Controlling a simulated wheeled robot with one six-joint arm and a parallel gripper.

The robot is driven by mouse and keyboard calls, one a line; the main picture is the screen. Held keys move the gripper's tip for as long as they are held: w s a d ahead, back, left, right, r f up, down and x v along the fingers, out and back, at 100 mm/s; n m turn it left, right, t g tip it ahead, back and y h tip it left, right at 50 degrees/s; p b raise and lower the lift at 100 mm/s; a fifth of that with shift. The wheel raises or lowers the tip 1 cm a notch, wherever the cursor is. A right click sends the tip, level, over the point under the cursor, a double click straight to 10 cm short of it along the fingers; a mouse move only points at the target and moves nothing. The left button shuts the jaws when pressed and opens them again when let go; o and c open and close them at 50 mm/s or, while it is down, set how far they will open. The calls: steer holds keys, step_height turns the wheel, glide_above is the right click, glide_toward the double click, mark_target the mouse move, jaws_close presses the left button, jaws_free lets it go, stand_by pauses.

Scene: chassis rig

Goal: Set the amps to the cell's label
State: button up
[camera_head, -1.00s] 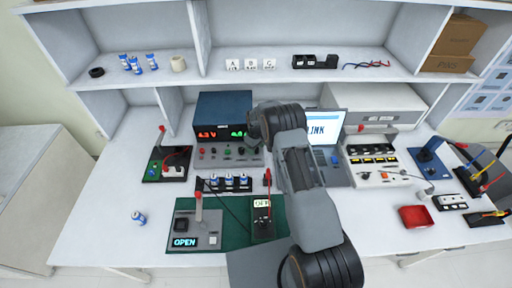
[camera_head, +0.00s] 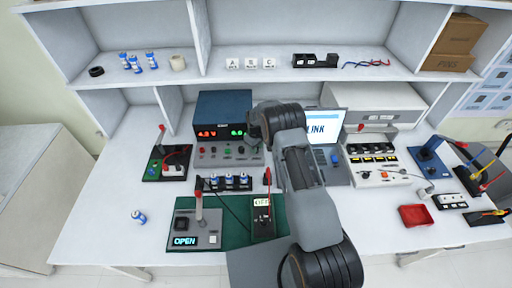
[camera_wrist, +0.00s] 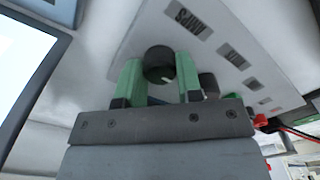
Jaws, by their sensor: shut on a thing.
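In the wrist view my gripper (camera_wrist: 160,82) has its green fingers on either side of a dark round knob (camera_wrist: 159,63) with a pale pointer mark, shut on it. The knob is on a light panel. A label that seems to read AMPS, upside down, is close by (camera_wrist: 187,18). A second dark knob (camera_wrist: 209,84) is beside the right finger. In the head view the power supply (camera_head: 222,103) has a red and a green readout, the green partly hidden by my wrist. My fingers are hidden there. A loose blue cell (camera_head: 138,217) lies on the table, its label too small to read.
The laptop (camera_head: 325,128) stands right of the power supply, close to my arm. A green mat (camera_head: 235,237) carries a tester (camera_head: 196,228) showing OPEN. The table's left front is mostly clear.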

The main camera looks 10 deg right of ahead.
steer(key=shift+f+b, duration=0.1)
steer(key=shift+b, duration=0.4)
steer(key=m+b, duration=0.2)
steer(key=shift+f+b, duration=0.15)
steer(key=shift+b, duration=0.15)
steer(key=shift+r+m+b, duration=0.15)
steer(key=shift+m+b, duration=0.8)
steer(key=shift+m, duration=0.35)
steer(key=shift+r+m+b, duration=0.1)
steer(key=shift+m+b, duration=0.85)
steer(key=shift+m, duration=0.35)
steer(key=o, duration=0.9)
steer(key=shift+r, duration=0.15)
step_height(320, 180, up, 14)
steer(key=shift+f+b, duration=0.2)
steer(key=shift+b, duration=0.4)
